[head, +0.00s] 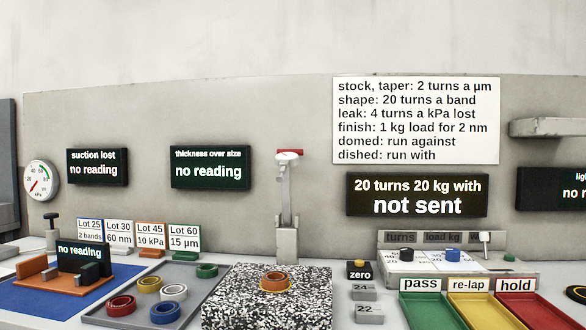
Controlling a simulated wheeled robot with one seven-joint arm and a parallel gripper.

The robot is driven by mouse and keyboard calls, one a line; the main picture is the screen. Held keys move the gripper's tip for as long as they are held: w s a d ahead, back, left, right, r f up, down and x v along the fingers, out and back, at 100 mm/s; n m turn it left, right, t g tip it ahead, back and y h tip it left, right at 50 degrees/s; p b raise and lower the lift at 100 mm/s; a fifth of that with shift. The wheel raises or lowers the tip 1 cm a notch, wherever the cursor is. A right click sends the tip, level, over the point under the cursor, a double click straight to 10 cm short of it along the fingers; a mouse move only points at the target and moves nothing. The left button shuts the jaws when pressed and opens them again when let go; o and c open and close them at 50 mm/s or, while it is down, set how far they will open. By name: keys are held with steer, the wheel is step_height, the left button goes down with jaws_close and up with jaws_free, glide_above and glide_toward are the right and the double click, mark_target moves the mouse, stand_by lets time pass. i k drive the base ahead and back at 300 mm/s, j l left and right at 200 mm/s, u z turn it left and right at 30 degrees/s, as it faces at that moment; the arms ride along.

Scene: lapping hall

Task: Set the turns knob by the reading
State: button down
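The display above the console (416,195) reads "20 turns 20 kg with, not sent". The suction display (97,167), the thickness display (209,168) and the small display (82,255) each show "no reading". The rule board (416,120) lists turns per µm, band and kPa. My gripper is not in view.
Lot cards (140,236) stand behind a grey tray (175,270) with coloured rings. An orange-brown ring (274,281) is on the speckled block (266,310). A pressure dial (41,181) is at left. Pass, re-lap and hold trays (432,312) lie before the console.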

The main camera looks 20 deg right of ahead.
mark_target(405, 254)
steer(key=i+z, duration=0.2)
steer(key=z, duration=0.6)
steer(key=k+l+z, duration=0.15)
steer(key=z, duration=0.15)
steer(key=l+z, duration=0.1)
steer(key=z, duration=0.25)
